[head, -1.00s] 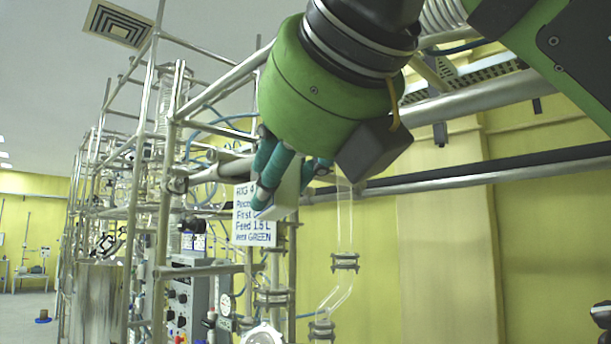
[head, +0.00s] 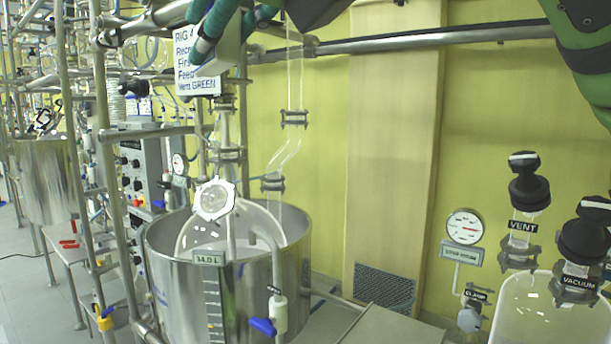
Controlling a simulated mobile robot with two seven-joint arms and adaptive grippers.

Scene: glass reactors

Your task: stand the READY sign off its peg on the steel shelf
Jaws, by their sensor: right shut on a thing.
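My right gripper (head: 226,38) is at the top left of the head view, cut off by the top edge. Its teal fingers are shut on a pale, thin block (head: 232,50), seen nearly edge-on. This appears to be the READY sign, but no lettering shows on it. The held block is in front of a white text board (head: 197,85) and covers part of its writing. Whether the two touch cannot be told. No peg can be made out. I cannot tell for sure which surface is the steel shelf. My left gripper is not in view.
A steel vessel (head: 180,262) with glass tubing stands below the gripper. Pipe frames crowd the left. A grey metal top (head: 395,328) shows at bottom centre-right. VENT (head: 523,227) and VACUUM (head: 578,282) valves on glassware stand at right. A gauge (head: 464,227) is beside them.

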